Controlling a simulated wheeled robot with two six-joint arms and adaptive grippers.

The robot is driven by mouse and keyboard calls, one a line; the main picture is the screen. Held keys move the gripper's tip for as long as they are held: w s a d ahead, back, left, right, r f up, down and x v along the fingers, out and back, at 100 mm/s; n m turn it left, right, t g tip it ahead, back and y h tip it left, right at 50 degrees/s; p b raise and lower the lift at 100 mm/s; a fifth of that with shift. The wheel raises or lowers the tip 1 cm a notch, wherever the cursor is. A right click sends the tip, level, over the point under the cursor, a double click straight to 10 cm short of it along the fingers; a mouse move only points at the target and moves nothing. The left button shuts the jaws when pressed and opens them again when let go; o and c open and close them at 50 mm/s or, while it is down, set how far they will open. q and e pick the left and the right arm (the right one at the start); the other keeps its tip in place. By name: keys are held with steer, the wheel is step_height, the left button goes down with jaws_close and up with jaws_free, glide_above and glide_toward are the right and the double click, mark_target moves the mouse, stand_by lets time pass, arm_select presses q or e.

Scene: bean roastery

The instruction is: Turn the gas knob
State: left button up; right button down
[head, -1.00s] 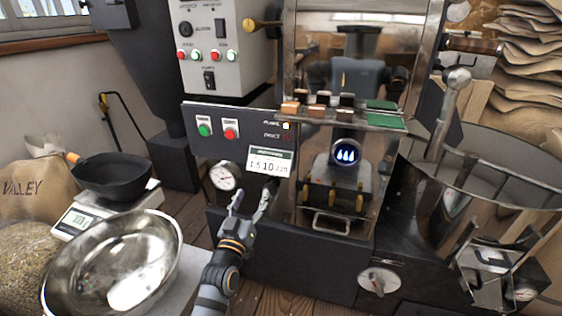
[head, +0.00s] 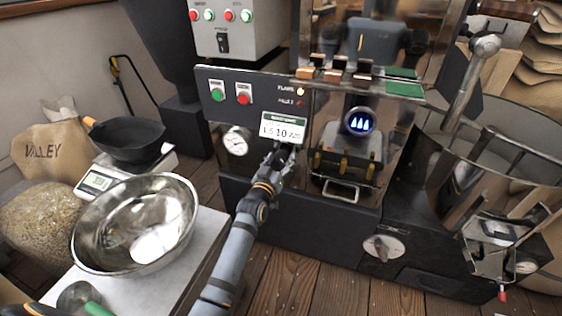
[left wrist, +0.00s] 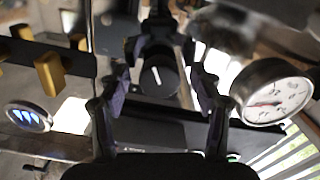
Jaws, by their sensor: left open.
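The gas knob (left wrist: 158,76) is a dark round knob with a white pointer line, seen in the left wrist view between my left fingers. My left gripper (left wrist: 158,55) is open around it, with a dark finger on each side; whether the fingers touch it I cannot tell. In the head view my left gripper (head: 280,158) is at the roaster's dark front, just below the numeric display (head: 283,129), and hides the knob. The dial gauge (head: 236,141) is left of the gripper, and it shows in the left wrist view (left wrist: 272,92). My right gripper is not seen.
Another knob (head: 383,247) is low on the machine. A steel bowl (head: 135,223) stands on the table at left. Green and red buttons (head: 217,93) are above.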

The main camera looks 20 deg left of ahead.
arm_select(q)
steer(key=shift+w, duration=0.25)
steer(key=shift+c, duration=0.3)
steer(key=c, duration=1.1)
